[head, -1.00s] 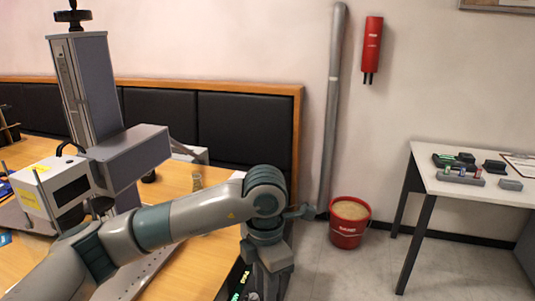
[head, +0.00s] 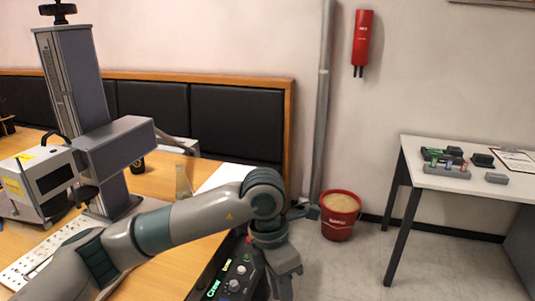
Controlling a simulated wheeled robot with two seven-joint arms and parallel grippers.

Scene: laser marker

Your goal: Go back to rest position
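My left arm comes in from the lower left in the head view and reaches over the front right part of the wooden desk (head: 205,262). Its wrist bends down near the desk's right end. The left gripper is at or below the lower end of this wrist, and its fingers cannot be made out. My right arm and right gripper are not in view. The laser marker (head: 105,148), a grey column with a box-shaped head, stands on the desk to the left of my wrist.
A control box with lit green displays (head: 238,277) is beside my wrist. A red sand bucket (head: 338,224) stands on the floor. A white table (head: 430,180) with small items is at right. A red extinguisher (head: 362,40) hangs on the wall. Floor between bucket and table is clear.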

